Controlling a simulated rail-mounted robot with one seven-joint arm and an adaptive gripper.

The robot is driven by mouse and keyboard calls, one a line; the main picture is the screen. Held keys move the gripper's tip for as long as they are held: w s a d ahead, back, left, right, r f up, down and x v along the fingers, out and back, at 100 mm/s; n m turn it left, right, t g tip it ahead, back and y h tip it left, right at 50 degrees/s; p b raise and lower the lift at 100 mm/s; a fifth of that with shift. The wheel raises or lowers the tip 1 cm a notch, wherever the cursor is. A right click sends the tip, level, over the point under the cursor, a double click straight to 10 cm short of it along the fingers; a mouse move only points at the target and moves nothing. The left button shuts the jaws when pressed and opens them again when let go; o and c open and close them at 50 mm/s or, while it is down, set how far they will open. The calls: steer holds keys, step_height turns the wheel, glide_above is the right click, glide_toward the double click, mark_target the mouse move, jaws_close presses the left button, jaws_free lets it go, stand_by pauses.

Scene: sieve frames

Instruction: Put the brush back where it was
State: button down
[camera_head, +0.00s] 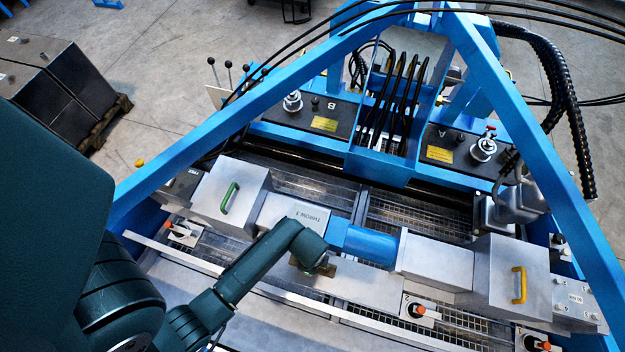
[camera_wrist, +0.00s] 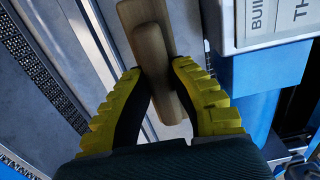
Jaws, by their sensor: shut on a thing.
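The brush shows in the wrist view as a light wooden body with a raised wooden handle (camera_wrist: 158,75). My gripper (camera_wrist: 154,72) has its yellow ribbed fingers on either side of the handle, shut on it. The bristles are hidden from this angle. In the head view my gripper (camera_head: 316,264) is at the end of my dark arm, low over the metal deck in front of the block marked "THROW 3". There the brush is mostly hidden under my gripper, with only a small brownish edge showing.
A blue cylinder (camera_head: 370,243) lies just right of my gripper. Grey boxes with a green handle (camera_head: 229,198) and a yellow handle (camera_head: 519,285) stand at left and right. Blue frame beams (camera_head: 521,108) rise around the machine. A flat metal strip (camera_head: 365,287) lies right of my gripper.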

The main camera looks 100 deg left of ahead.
steer(key=shift+f+b, duration=0.4)
steer(key=shift+f, duration=1.4)
steer(key=shift+f, duration=0.1)
steer(key=c, duration=1.1)
jaws_free()
steer(key=shift+o, duration=0.2)
step_height(320, 180, up, 12)
steer(key=p, duration=0.3)
